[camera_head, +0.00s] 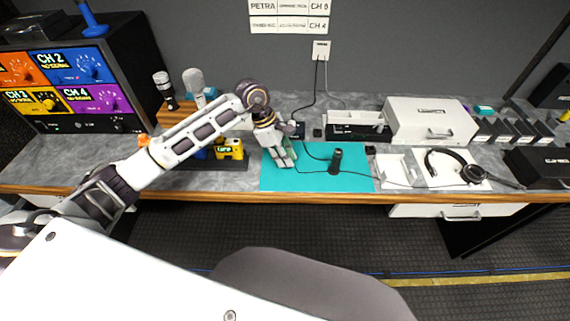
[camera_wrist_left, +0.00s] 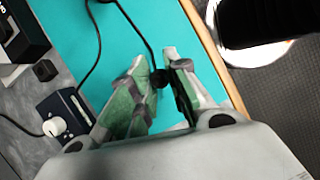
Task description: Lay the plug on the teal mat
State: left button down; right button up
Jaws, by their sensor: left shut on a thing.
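The teal mat (camera_head: 350,183) lies flat at the front of the bench, and it fills the upper middle of the left wrist view (camera_wrist_left: 128,45). My left gripper (camera_head: 285,163) is low over the mat's left part, pointing down. In the left wrist view its fingers (camera_wrist_left: 160,85) are shut on a small black plug (camera_wrist_left: 158,78) with a thin black cable leading away over the mat. The plug is hidden in the head view. I cannot tell whether it touches the mat. My right gripper is not in view.
A black upright stand (camera_head: 335,161) is on the mat's right half. A small dark box with a white knob (camera_wrist_left: 57,126) is beside the mat. A headset (camera_head: 460,167) lies to the right, yellow items (camera_head: 229,149) stand left. The mat's front right is mostly clear.

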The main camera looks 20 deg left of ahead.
pick_arm(q)
jog(key=shift+f, duration=0.45)
jog(key=shift+f+b, duration=0.55)
jog(key=shift+f, duration=0.9)
jog(key=c, duration=1.4)
grip_release()
jog(key=shift+o, duration=0.2)
jog(key=shift+a+r, duration=0.1)
jog(key=shift+r, duration=0.35)
jog(key=b+v, duration=0.1)
jog(key=v, duration=1)
jog(key=shift+r, duration=0.2)
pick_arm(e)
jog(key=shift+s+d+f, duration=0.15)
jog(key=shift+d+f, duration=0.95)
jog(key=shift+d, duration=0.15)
